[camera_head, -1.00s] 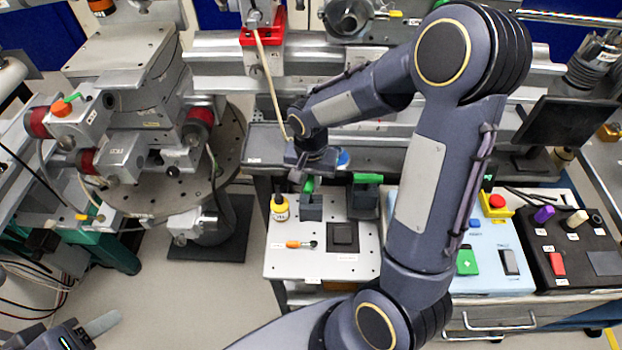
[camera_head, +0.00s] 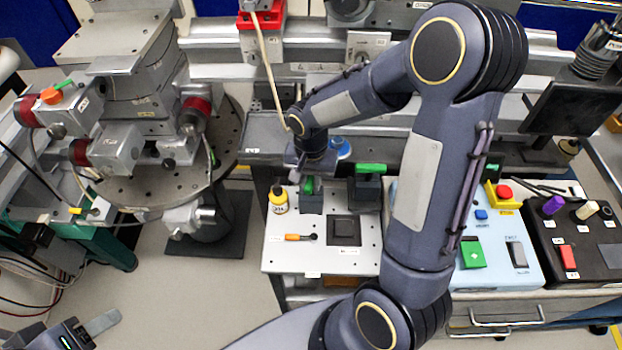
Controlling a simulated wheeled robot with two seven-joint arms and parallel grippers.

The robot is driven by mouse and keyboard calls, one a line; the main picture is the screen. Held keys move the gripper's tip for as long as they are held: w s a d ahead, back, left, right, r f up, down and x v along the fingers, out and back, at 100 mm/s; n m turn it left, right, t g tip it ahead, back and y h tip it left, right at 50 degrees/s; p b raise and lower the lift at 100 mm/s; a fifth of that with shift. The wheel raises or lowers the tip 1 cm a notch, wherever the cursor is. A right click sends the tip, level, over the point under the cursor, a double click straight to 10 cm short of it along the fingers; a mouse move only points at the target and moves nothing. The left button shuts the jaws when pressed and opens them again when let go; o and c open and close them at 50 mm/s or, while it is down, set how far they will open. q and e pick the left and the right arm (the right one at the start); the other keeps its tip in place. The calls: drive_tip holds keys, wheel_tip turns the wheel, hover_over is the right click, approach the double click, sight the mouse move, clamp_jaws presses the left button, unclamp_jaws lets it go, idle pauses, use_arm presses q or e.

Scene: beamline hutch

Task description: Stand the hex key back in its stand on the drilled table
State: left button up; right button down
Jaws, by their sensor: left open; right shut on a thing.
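My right gripper (camera_head: 309,176) is shut and points down over the white drilled table (camera_head: 276,256). A green piece (camera_head: 308,186), seemingly the hex key, shows at its fingertips; the rest of it is hidden by the gripper. A dark grey block (camera_head: 311,204), which looks like the stand, is directly below and around the green piece's lower end. I cannot tell whether the key is inside the block or in front of it. My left gripper (camera_head: 88,333) is open and empty at the bottom left, over the floor, far from the table.
A second dark block (camera_head: 367,192) with a green bar on top stands just right. A yellow bottle (camera_head: 279,200) is close on the left. An orange-handled tool (camera_head: 298,237) and a dark square pad (camera_head: 343,231) lie in front. A blue control box (camera_head: 492,277) stands further right.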

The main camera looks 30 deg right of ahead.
drive_tip(key=shift+f, duration=0.2)
drive_tip(key=c, duration=1.3)
unclamp_jaws()
wheel_tip(320, 180, up, 8)
drive_tip(key=shift+f, duration=0.25)
drive_tip(key=shift+s+r, duration=0.1)
drive_tip(key=shift+r, duration=0.2)
drive_tip(key=s+a+r+n+t+y, duration=0.2)
drive_tip(key=s+r+n, duration=0.1)
drive_tip(key=s, duration=0.5)
drive_tip(key=s+a+r+n+t+y, duration=0.1)
drive_tip(key=s+a+r+n+t, duration=0.1)
drive_tip(key=s, duration=0.6)
wheel_tip(320, 180, up, 2)
drive_tip(key=shift+s+r+n+t+y+p, duration=0.15)
drive_tip(key=shift+s+n+t+y+p, duration=0.25)
drive_tip(key=shift+n+t, duration=0.5)
